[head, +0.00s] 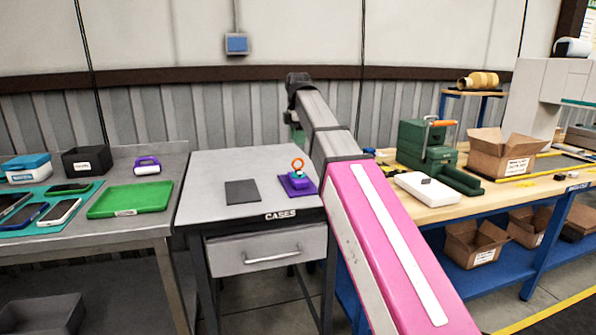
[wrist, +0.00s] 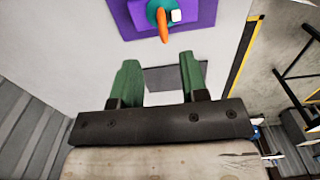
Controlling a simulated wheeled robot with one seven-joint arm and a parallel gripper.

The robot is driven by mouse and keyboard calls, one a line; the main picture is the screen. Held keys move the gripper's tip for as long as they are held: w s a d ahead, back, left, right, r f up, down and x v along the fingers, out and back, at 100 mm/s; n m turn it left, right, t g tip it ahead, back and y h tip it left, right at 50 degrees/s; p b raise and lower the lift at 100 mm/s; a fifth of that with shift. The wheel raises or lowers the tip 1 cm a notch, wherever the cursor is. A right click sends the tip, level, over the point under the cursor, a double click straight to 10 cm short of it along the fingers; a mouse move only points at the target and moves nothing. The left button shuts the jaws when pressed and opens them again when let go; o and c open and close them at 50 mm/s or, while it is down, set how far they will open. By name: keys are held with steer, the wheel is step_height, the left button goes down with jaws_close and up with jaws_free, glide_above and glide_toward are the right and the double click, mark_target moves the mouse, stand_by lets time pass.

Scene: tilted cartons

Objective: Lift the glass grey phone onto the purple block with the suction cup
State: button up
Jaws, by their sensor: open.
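A dark grey flat rectangle (head: 241,191) lies on the grey table left of the purple block (head: 285,190); I cannot tell whether it is the glass grey phone or a pad. Part of it shows behind my fingers in the wrist view (wrist: 176,79). The suction cup (head: 297,178), teal with an orange ring handle, stands on the purple block. The wrist view shows the purple block (wrist: 199,14) and the suction cup's orange handle (wrist: 163,27) at the top. My gripper (wrist: 159,63) has green fingers, open with nothing held. In the head view it hangs above the table, behind the block.
On the left bench, several phones (head: 57,211) lie on a teal mat beside a green tray (head: 130,199), a black box (head: 87,160) and a blue-lidded box (head: 26,167). The right bench holds a green machine (head: 425,150) and an open carton (head: 503,156). The front of the table is clear.

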mark_target(298, 169)
steer(key=f, duration=0.9)
steer(key=shift+s+f, duration=0.2)
steer(key=shift+f, duration=0.1)
jaws_close()
